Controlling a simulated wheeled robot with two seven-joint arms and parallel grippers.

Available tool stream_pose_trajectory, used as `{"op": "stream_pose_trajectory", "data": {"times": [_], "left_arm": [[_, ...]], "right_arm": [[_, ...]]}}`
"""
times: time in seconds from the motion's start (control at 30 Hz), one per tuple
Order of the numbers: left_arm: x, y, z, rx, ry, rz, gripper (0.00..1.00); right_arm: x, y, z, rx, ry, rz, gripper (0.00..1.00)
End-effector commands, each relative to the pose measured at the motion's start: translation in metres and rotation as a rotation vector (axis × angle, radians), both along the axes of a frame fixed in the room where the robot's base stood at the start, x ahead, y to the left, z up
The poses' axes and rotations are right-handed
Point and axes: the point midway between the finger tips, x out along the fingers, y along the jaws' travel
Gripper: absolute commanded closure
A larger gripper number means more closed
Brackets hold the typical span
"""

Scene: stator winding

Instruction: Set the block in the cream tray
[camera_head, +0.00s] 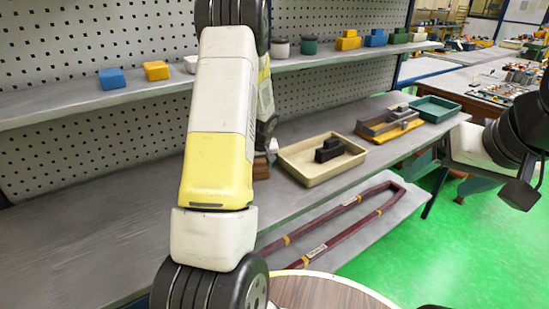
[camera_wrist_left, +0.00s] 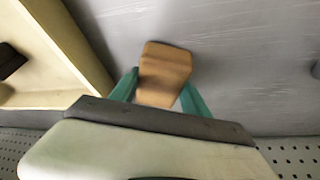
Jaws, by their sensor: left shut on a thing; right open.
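A brown wooden block (camera_wrist_left: 165,68) is between the teal fingers of my left gripper (camera_wrist_left: 160,84), which is shut on it over the grey bench top. In the head view the block (camera_head: 261,168) shows just left of the cream tray, mostly hidden behind my left arm. The cream tray (camera_head: 309,181) lies on the bench with dark blocks (camera_head: 329,150) inside. Its wall (camera_wrist_left: 72,45) shows at the left of the left wrist view, beside the held block and apart from it. I cannot tell whether the block touches the bench. My right arm shows at the right edge, its fingers unseen.
A yellow-based fixture (camera_head: 388,127) and a green tray (camera_head: 435,108) stand right of the cream tray. An upper shelf (camera_head: 150,88) with small blocks and jars runs above. The bench (camera_head: 90,235) at left is clear. A dark red frame (camera_head: 345,222) lies on a lower shelf.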

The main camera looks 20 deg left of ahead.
Motion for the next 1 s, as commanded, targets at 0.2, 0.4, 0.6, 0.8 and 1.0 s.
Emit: {"op": "stream_pose_trajectory", "data": {"times": [0.2, 0.4, 0.6, 0.8, 1.0], "left_arm": [[0.000, 0.000, -0.003, 0.000, 0.001, 0.000, 0.38], [0.000, 0.000, -0.003, 0.000, 0.001, 0.000, 0.24], [0.000, 0.000, -0.002, 0.000, 0.000, 0.001, 0.24], [-0.006, -0.004, 0.020, -0.001, -0.003, 0.001, 0.24], [-0.021, -0.013, 0.061, -0.002, -0.004, 0.001, 0.24]], "right_arm": [[0.000, 0.000, 0.000, 0.000, 0.000, 0.000, 0.20], [0.000, 0.000, 0.000, 0.000, 0.000, 0.000, 0.20], [0.000, 0.000, 0.000, 0.000, 0.000, 0.000, 0.20], [0.000, 0.000, 0.000, 0.000, 0.000, 0.000, 0.20], [0.000, 0.000, 0.000, 0.000, 0.000, 0.000, 0.20]]}}
